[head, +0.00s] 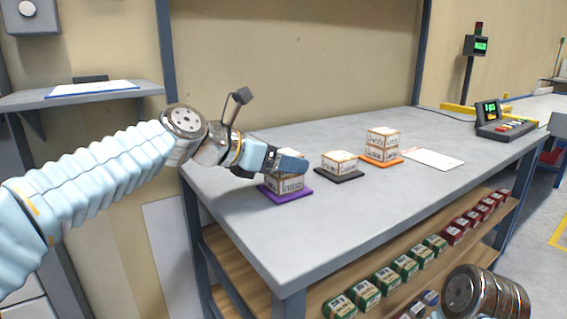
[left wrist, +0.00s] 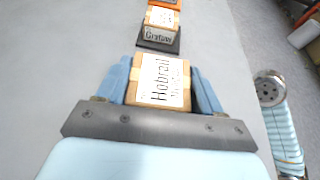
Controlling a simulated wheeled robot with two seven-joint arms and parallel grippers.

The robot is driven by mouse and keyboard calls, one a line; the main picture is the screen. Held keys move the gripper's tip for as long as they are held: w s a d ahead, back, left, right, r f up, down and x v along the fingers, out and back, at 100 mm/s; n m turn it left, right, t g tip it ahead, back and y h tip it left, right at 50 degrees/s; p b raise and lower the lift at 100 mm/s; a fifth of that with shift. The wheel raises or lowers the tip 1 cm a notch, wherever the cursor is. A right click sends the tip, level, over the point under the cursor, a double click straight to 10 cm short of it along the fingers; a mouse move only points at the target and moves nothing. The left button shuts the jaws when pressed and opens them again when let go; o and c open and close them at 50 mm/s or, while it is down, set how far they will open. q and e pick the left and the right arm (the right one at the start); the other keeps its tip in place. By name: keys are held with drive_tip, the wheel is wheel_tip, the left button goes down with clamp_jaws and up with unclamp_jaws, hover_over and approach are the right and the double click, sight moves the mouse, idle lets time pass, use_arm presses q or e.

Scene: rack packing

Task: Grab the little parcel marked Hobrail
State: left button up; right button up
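The small parcel marked Hobrail (left wrist: 163,82) shows in the left wrist view between the two fingers of my left gripper (left wrist: 161,88). The fingers lie close along both of its sides, and I cannot tell whether they press on it. In the head view my left gripper (head: 283,162) is over the purple mat (head: 271,198) and hides much of what is there. A parcel (head: 290,185) with partly visible lettering sits on that mat below the fingers. My right arm shows at the bottom right of the head view, but its fingers are out of view.
A parcel marked Grafaw (left wrist: 159,33) sits on a dark mat (head: 350,176). Two stacked parcels (head: 382,145) stand on an orange mat (head: 396,160). A white sheet (head: 433,158) lies beyond. Green boxes (head: 385,280) and red boxes line the shelf below. The table's front is clear.

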use_arm(q)
drive_tip(key=c, duration=0.4)
drive_tip(key=shift+r, duration=0.1)
